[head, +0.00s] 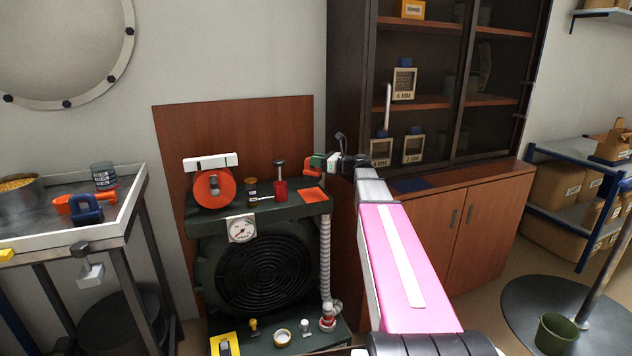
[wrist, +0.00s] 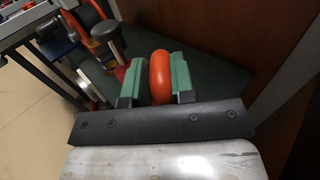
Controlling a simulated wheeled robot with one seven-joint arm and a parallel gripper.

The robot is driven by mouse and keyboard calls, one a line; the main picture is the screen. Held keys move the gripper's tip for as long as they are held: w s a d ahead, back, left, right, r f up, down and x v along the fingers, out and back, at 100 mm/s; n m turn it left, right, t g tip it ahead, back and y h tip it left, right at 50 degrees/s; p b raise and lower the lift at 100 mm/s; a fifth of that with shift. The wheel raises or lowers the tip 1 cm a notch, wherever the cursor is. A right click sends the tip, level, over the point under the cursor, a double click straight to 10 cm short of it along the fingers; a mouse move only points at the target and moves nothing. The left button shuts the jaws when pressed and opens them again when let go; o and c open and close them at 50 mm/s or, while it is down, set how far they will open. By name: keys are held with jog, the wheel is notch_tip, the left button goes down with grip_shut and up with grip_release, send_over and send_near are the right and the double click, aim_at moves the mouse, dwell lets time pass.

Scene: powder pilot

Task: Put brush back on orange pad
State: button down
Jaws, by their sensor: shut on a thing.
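My gripper (head: 323,161) is shut on an orange, rounded piece, taken as the brush (wrist: 161,78); it sits between the green finger pads in the wrist view. The brush's bristles cannot be made out. In the head view the gripper is at the right end of the dark green machine top, above and just behind the orange pad (head: 312,195). The pad is a flat, bare square near the top's right edge. It cannot be made out in the wrist view.
A red cylinder with a dark knob (head: 280,188) stands left of the pad; its knob (wrist: 105,33) shows in the wrist view. A small dark jar (head: 251,189) and an orange reel (head: 214,187) stand further left. A brown panel (head: 240,125) rises behind.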

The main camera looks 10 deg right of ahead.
aim_at(321, 176)
jog(key=shift+f, duration=3.3)
jog(key=shift+f, duration=0.1)
jog(key=c, duration=1)
grip_release()
jog(key=shift+s+d, duration=0.1)
jog(key=shift+d, duration=0.05)
jog(key=v, duration=1.1)
jog(key=shift+s+d, duration=0.2)
jog(key=shift+d, duration=0.05)
